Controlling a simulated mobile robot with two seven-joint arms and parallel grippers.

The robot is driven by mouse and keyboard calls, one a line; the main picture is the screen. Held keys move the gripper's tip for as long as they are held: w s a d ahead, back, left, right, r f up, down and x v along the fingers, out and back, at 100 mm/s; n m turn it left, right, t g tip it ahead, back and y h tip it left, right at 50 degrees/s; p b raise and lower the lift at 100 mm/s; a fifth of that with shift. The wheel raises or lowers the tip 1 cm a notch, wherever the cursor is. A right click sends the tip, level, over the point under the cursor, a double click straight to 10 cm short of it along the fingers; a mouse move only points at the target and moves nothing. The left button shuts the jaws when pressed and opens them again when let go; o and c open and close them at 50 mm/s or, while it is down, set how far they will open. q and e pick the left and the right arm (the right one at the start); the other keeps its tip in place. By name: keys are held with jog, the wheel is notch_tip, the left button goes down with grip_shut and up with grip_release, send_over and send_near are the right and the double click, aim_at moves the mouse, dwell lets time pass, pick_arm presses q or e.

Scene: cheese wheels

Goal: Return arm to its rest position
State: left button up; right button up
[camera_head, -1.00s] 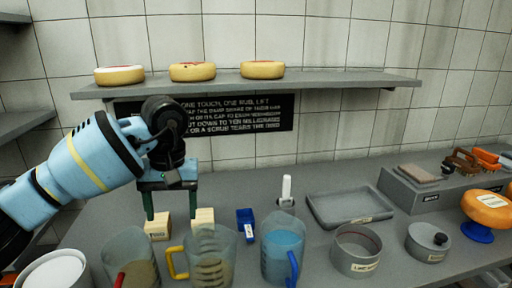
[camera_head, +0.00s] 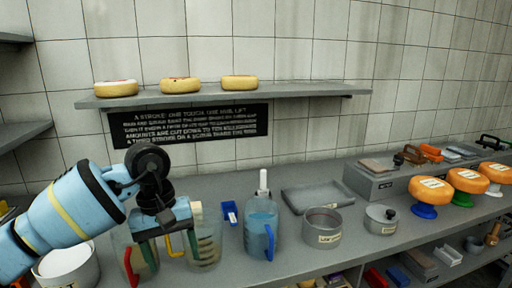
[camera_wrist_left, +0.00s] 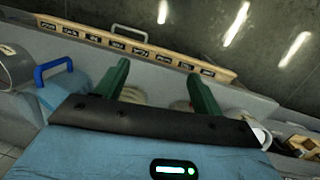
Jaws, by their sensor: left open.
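My left arm comes in from the left in the head view. Its gripper (camera_head: 170,248) has two green fingers pointing down and spread apart, with nothing seen between them. It overlaps two clear measuring jugs in the picture, one with a red handle (camera_head: 131,268) and one with a yellow handle (camera_head: 205,250); I cannot tell if it touches them. In the left wrist view the open green fingers (camera_wrist_left: 160,78) also show apart, with pale round shapes behind them. My right gripper is not in view.
A jug of blue liquid (camera_head: 261,228), a blue container (camera_head: 230,212), a grey tray (camera_head: 318,197) and round tins (camera_head: 321,226) stand on the counter. Orange cheese wheels (camera_head: 431,189) sit on coloured stands at right. Three yellow wheels (camera_head: 180,85) lie on the wall shelf (camera_head: 300,93).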

pick_arm(q)
jog(key=s+d+f+n+h, duration=0.3)
jog(key=s+d+n+h, duration=0.2)
jog(key=d+n+h, duration=0.45)
jog(key=s+d+f+n+h, duration=0.2)
jog(key=s+d+n+h, duration=0.4)
jog(key=d+n+h, duration=0.3)
jog(key=a+f+n+t+y+p, duration=0.1)
jog(key=a+f+n+t+y, duration=0.6)
jog(key=n, duration=0.9)
jog(key=a+f+n+t+y, duration=0.45)
jog(key=f+n+t, duration=0.55)
jog(key=n, duration=0.7)
jog(key=s+a+f+n+g+y, duration=0.3)
jog(key=s+a+f+n, duration=0.2)
jog(key=s, duration=0.5)
jog(key=s+a+f+n+g+y, duration=0.3)
jog(key=s+a+f+n+g, duration=0.1)
jog(key=s+f+n, duration=0.6)
jog(key=shift+s+a+f+y, duration=0.3)
jog(key=shift+s+a+f, duration=0.4)
jog(key=shift+a, duration=0.2)
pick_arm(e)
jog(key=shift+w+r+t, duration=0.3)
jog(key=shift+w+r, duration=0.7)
